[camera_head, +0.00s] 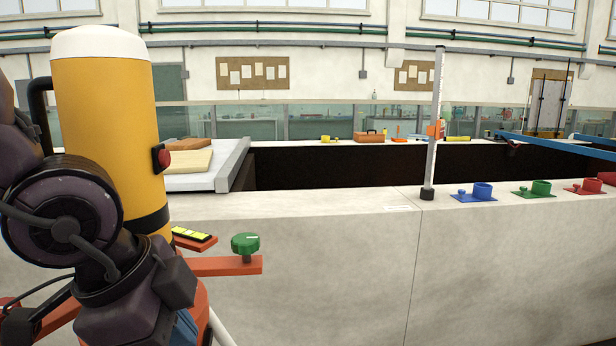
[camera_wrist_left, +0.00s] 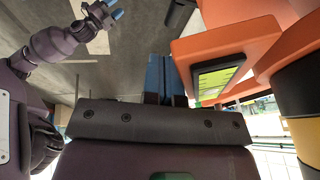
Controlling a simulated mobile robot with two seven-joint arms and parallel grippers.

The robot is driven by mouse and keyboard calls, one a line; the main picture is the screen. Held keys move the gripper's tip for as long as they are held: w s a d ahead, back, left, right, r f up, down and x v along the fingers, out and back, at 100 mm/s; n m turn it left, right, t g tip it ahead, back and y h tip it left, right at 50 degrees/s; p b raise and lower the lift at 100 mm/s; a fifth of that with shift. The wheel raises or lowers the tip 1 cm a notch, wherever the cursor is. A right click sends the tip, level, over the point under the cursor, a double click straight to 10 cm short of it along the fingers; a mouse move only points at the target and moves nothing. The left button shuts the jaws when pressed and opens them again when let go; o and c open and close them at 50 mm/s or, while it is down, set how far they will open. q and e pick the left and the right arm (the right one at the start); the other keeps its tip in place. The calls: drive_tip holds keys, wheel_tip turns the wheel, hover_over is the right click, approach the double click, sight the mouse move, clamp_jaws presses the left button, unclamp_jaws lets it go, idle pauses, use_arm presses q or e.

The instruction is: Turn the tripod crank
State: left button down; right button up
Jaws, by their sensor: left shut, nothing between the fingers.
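The crank is an orange-red arm (camera_head: 215,266) with a green ribbed knob (camera_head: 245,243) standing on its end, low in the head view. Beside it is a yellow cylinder (camera_head: 105,130) with a white cap. In the left wrist view an orange body with a green-yellow panel (camera_wrist_left: 217,82) lies right of my left gripper (camera_wrist_left: 166,72). Its blue fingers are together, empty and apart from the orange part.
A pale concrete flume wall (camera_head: 320,250) stands behind and right of the crank. On its top are a measuring post (camera_head: 435,130), a blue holder (camera_head: 476,192), a green holder (camera_head: 535,188) and a red holder (camera_head: 587,186). A red button (camera_head: 163,158) sits on the cylinder's side.

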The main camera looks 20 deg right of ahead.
use_arm(q)
drive_tip(key=w+v, duration=0.1)
drive_tip(key=v, duration=0.6)
drive_tip(key=s+d+r+m+g+h, duration=0.3)
drive_tip(key=s+d+r+h, duration=0.15)
drive_tip(key=d, duration=0.55)
drive_tip(key=s+d+r+m+g+h, duration=0.2)
drive_tip(key=d+r+h, duration=0.1)
drive_tip(key=r, duration=0.8)
drive_tip(key=shift+d+g+h, duration=0.3)
drive_tip(key=shift+d+h, duration=0.05)
drive_tip(key=shift+d, duration=0.25)
drive_tip(key=shift+r, duration=0.1)
